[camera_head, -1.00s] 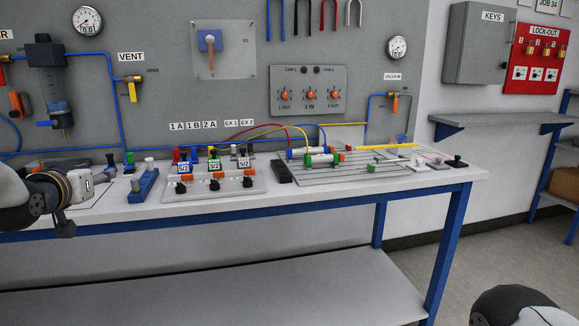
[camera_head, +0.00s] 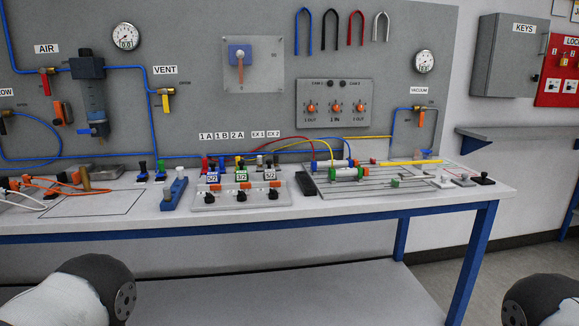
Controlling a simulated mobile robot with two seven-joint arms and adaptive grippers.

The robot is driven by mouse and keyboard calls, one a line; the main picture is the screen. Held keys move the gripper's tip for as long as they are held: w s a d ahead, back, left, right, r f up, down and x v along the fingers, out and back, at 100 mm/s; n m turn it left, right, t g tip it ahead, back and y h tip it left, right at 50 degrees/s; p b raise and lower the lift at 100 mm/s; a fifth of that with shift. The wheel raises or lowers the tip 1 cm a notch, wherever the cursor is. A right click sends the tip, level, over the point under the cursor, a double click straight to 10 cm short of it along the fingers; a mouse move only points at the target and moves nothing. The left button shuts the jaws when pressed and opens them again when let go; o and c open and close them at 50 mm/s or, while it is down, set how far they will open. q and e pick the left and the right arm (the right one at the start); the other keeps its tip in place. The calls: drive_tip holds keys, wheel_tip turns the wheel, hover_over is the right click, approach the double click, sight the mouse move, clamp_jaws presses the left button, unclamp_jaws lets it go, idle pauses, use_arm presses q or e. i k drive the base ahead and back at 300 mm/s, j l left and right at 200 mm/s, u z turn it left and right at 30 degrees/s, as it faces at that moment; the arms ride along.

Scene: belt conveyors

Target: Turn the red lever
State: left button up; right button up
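The red lever (camera_head: 46,84) is on the valve under the AIR label (camera_head: 46,49), at the upper left of the grey wall panel. It points down from the blue pipe. Neither gripper shows in the head view. Only rounded black-and-white links of my arms are visible, at the bottom left and the bottom right corner, well below the lever and apart from it. What the grippers hold, if anything, is out of sight.
A yellow lever (camera_head: 165,102) is under VENT. The bench (camera_head: 330,205) below carries valves, cylinders and hoses.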

sight(43, 71)
drive_tip(key=j+u, duration=0.15)
drive_tip(key=u, duration=1.3)
